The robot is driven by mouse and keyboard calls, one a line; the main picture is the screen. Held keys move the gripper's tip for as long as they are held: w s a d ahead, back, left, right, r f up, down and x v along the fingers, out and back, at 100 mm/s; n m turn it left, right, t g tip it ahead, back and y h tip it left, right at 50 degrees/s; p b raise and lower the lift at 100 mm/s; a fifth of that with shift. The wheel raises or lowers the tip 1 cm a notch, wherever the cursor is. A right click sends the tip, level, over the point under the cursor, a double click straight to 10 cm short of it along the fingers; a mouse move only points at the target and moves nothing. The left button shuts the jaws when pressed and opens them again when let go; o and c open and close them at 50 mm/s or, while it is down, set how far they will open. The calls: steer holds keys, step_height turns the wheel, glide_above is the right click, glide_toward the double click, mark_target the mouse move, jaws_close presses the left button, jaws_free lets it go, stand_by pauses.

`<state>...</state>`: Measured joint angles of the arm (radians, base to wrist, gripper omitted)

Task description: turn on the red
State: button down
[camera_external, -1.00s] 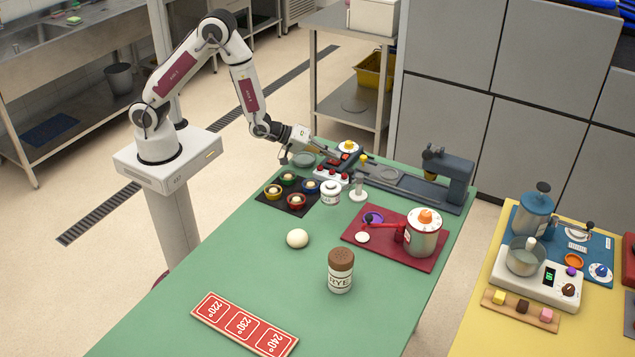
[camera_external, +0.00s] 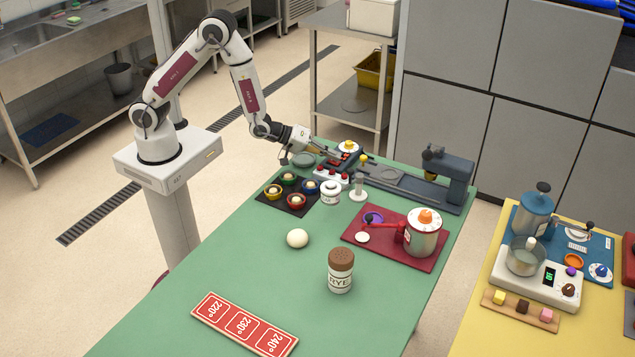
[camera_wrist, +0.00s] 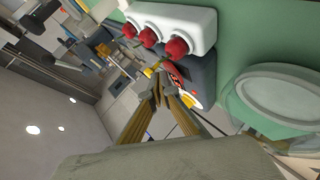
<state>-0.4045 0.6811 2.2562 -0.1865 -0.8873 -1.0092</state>
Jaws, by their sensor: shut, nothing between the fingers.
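A white box with a row of red knobs (camera_wrist: 177,47) is at the top of the wrist view. In the external view the same white box (camera_external: 331,176) stands at the far end of the green table. A dark unit with a red top (camera_external: 342,160) sits just behind it, and its red part (camera_wrist: 173,74) shows partly behind my fingertips. My gripper (camera_external: 328,153) is shut and empty, low over the far table end beside these. In the wrist view its fingertips (camera_wrist: 160,88) are together, below the knobs and apart from them. Whether they touch the dark unit cannot be told.
A grey round dish (camera_wrist: 285,95) lies close to my gripper. A white disc with an orange knob (camera_external: 348,146) is behind. Small coloured bowls on a black mat (camera_external: 283,205), a white jar (camera_external: 331,192) and a dark press (camera_external: 455,180) stand near.

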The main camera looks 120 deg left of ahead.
steer(key=shift+s+r, duration=0.2)
steer(key=shift+r, duration=0.4)
steer(key=shift+s+r, duration=0.3)
steer(key=shift+r, duration=0.45)
steer(key=shift+s+r, duration=0.3)
steer(key=shift+r, duration=0.5)
steer(key=shift+s+r, duration=0.3)
steer(key=shift+r, duration=0.45)
steer(key=shift+r, duration=0.1)
